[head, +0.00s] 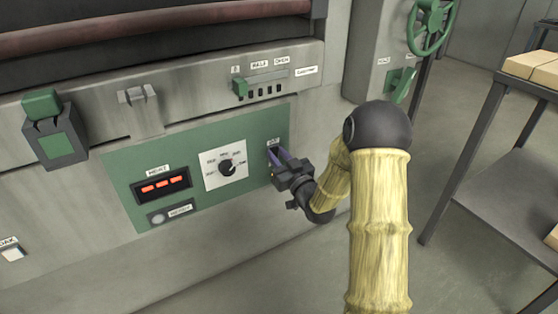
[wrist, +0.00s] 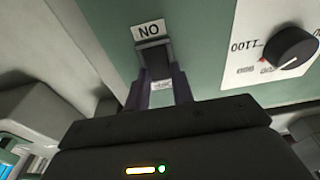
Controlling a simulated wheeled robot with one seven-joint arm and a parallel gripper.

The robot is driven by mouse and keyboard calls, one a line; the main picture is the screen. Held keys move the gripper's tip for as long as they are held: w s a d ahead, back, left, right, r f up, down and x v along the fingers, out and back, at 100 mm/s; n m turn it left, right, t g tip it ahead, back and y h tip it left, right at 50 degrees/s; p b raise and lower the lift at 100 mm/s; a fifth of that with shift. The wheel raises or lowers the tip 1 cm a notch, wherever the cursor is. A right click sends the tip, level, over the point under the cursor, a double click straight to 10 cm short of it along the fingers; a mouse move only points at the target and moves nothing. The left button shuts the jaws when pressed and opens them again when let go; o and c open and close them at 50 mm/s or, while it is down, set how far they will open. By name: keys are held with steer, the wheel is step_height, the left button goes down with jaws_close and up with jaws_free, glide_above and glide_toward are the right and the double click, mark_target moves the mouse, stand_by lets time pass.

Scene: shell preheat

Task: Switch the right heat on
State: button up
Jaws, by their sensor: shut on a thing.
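The green control panel (head: 205,135) has a small switch at its right end, mostly hidden behind my fingers in the head view. In the wrist view the dark switch (wrist: 155,55) sits under a white label (wrist: 149,30) that appears upside down and seems to read ON. My gripper (head: 279,157) is at the panel with its purple fingers (wrist: 160,92) shut on the switch. A small white label (wrist: 162,86) shows between the fingers. I cannot tell the switch's exact position. The HEAT display (head: 163,185) shows several lit red-orange bars.
A black dial (head: 227,168) on a white scale sits left of the switch; it is close beside the fingers in the wrist view (wrist: 291,48). A grey lamp (head: 157,218) is unlit. A green-knobbed slider (head: 240,87) lies above. A dark rack (head: 490,130) stands right.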

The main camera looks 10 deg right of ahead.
steer(key=o, duration=1)
steer(key=shift+s+d, duration=0.25)
steer(key=shift+s, duration=0.15)
steer(key=p+v, duration=0.5)
steer(key=v, duration=0.9)
steer(key=shift+p+v, duration=1.15)
steer(key=shift+p, duration=1.4)
steer(key=shift+f, duration=0.2)
